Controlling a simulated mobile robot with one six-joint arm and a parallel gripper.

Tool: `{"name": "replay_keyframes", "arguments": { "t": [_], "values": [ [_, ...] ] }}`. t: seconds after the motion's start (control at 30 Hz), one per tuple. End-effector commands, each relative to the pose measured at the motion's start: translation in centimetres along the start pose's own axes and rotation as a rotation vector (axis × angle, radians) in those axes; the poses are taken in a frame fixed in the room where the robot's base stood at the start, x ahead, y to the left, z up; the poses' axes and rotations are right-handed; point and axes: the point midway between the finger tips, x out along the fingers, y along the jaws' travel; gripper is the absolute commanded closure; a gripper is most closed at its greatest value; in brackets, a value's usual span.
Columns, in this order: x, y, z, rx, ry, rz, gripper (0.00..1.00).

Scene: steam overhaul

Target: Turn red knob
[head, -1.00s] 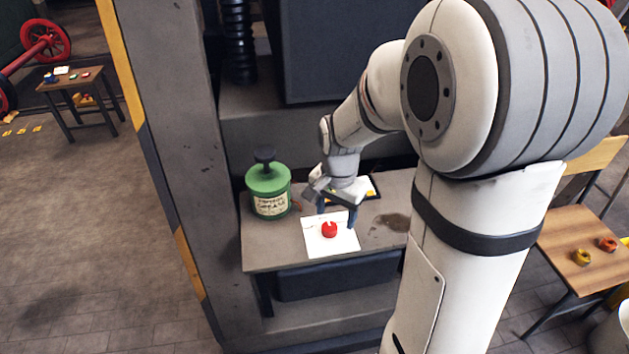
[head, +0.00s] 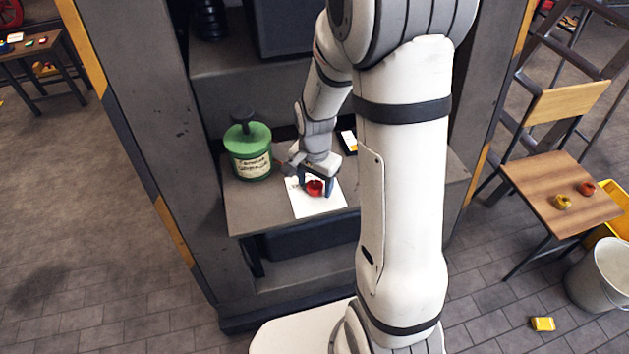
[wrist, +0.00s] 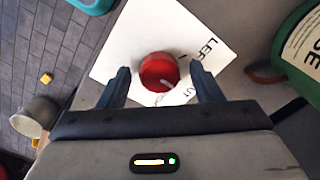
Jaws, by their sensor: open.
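The red knob (head: 315,187) sits on a white sheet (head: 305,208) on the grey shelf. In the wrist view the red knob (wrist: 160,72) has a light pointer mark toward its lower side, and the white sheet (wrist: 118,55) carries printed letters, "LEFT" among them. My gripper (head: 317,184) is just above the sheet, with its fingers around the knob's place. In the wrist view my gripper (wrist: 163,84) is open, with one dark finger on each side of the knob and gaps between. Whether the fingertips reach down to the knob's height is hard to tell.
A green grease canister (head: 249,150) stands left of the sheet on the shelf (head: 248,215). A dark-framed card (head: 348,140) lies behind my gripper. A grey post (head: 150,120) bounds the left. A wooden chair (head: 560,190) with small yellow and red parts and a bucket (head: 598,275) are at right.

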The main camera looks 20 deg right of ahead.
Motion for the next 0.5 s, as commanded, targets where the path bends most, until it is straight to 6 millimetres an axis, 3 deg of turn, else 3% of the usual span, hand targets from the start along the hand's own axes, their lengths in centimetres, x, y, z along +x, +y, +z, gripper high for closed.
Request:
{"name": "replay_keyframes", "arguments": {
  "t": [0.13,0.5],
  "values": [
    [-0.03,0.01,-0.02,0.000,0.000,0.000,0.42],
    [-0.05,0.02,-0.05,0.001,0.000,0.000,0.72]
  ]
}}
